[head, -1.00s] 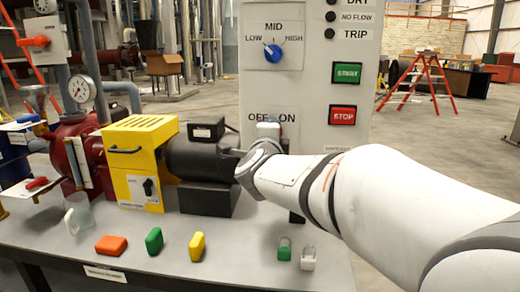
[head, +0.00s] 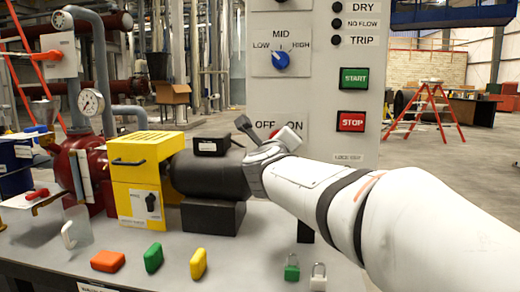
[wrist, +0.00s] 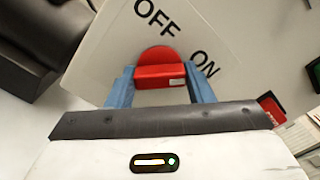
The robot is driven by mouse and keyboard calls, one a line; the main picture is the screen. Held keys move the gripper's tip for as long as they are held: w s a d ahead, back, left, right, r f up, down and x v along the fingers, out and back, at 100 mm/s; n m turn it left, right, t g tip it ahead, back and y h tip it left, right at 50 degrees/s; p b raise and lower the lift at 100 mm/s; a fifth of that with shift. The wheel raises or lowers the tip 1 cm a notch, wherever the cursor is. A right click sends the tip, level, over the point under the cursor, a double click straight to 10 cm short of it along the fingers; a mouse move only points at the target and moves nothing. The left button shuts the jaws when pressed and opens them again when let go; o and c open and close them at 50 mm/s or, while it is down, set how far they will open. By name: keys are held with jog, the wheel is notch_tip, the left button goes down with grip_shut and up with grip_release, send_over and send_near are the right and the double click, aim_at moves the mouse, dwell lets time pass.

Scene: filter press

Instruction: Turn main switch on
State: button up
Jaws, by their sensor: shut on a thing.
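The main switch is a red rotary handle (wrist: 160,76) on the panel's white plate (wrist: 112,55), which is marked OFF and ON. In the wrist view the plate's lettering slants down to the right, so my gripper is rolled relative to the panel. My gripper (wrist: 162,82) has its two blue fingers on either side of the red handle and is shut on it. In the head view my gripper (head: 268,140) is tilted at the panel just below the OFF/ON lettering and hides most of the handle.
Above the switch are a blue MID selector knob (head: 280,60), a green START button (head: 354,78) and a red STOP button (head: 351,121). A black motor (head: 207,174) stands left of my gripper. Padlocks (head: 318,277) and coloured blocks (head: 153,258) lie on the table.

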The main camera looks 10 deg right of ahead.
jog(key=shift+f+m, duration=0.1)
jog(key=shift+m, duration=0.2)
jog(key=o, duration=1)
jog(key=shift+c, duration=0.2)
jog(key=shift+s, duration=0.1)
jog(key=p+v, duration=0.2)
jog(key=v, duration=0.5)
jog(key=shift+s, duration=0.25)
jog(key=shift+a, duration=0.1)
